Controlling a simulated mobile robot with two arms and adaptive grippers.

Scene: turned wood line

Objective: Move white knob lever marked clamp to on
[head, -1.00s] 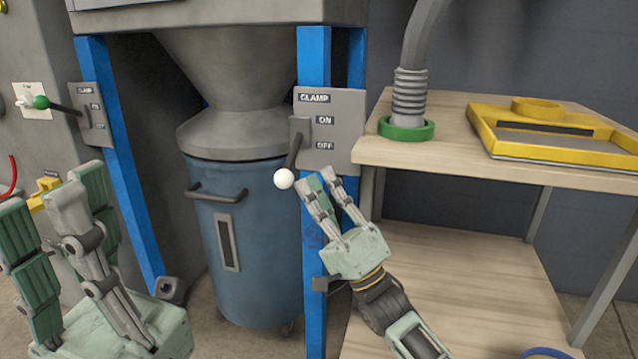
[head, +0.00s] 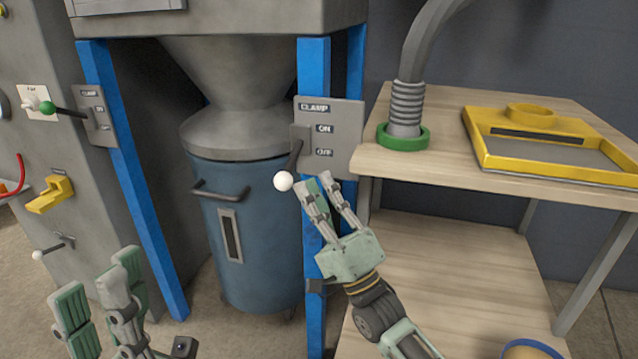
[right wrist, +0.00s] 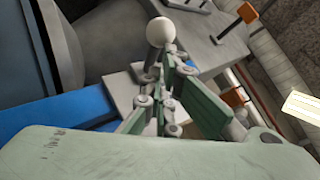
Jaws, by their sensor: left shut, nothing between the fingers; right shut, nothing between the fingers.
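The white knob lever (head: 284,181) is on a grey plate marked CLAMP, ON and OFF (head: 345,137), fixed to a blue post. Its dark rod slants down and left from the pivot, so the knob hangs below the OFF label. My right gripper (head: 320,184) is shut and empty, its fingertips just right of the knob; I cannot tell whether they touch. In the right wrist view the white knob (right wrist: 161,32) shows just beyond the fingers. My left gripper (head: 97,280) is at the lower left, away from the lever, with nothing in it.
A second CLAMP plate with a green knob lever (head: 47,108) is on the left post. A blue drum (head: 265,240) stands between the posts. A wooden table (head: 420,165) with a hose in a green collar (head: 403,138) and a yellow frame (head: 560,160) is close on the right.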

